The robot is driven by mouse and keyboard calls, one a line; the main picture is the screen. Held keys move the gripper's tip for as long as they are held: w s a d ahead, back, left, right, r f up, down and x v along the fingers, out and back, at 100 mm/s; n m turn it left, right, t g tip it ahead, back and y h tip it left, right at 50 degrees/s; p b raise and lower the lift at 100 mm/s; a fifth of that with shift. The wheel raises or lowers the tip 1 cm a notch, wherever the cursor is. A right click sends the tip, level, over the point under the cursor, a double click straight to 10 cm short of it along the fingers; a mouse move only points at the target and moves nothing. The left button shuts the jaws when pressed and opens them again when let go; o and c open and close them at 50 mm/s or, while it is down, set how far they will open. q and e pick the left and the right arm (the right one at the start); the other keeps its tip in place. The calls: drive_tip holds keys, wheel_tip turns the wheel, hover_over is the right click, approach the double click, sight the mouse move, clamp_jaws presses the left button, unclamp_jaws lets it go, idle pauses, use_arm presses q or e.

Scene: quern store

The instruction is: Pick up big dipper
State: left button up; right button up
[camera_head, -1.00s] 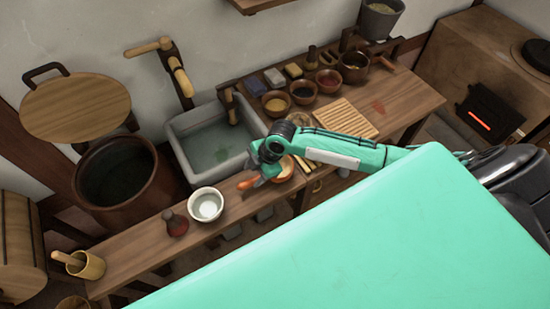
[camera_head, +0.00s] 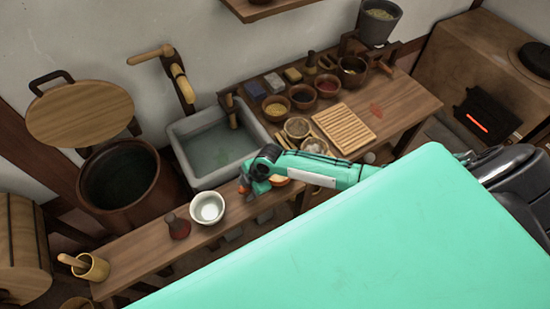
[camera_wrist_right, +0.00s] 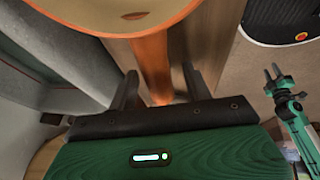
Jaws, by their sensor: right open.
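The dipper is orange; its long handle (camera_wrist_right: 153,70) and round bowl (camera_wrist_right: 80,12) show in the wrist view. Its bowl (camera_head: 279,181) and handle tip (camera_head: 243,190) show in the head view, on the bench beside the sink; the gripper hides most of the handle there. My right gripper (camera_head: 256,183) is over the handle. In the wrist view my right gripper (camera_wrist_right: 158,88) is open, one dark finger on each side of the handle; contact cannot be told. A small teal gripper, apparently my left (camera_wrist_right: 273,74), shows at the wrist view's right; its jaw gap is unclear.
A white bowl (camera_head: 207,207) and a dark red bottle (camera_head: 177,226) stand left of the gripper. The grey sink (camera_head: 180,160) lies behind. A slatted wooden board (camera_head: 343,128) and several small bowls are to the right.

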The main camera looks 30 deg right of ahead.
clamp_jaws()
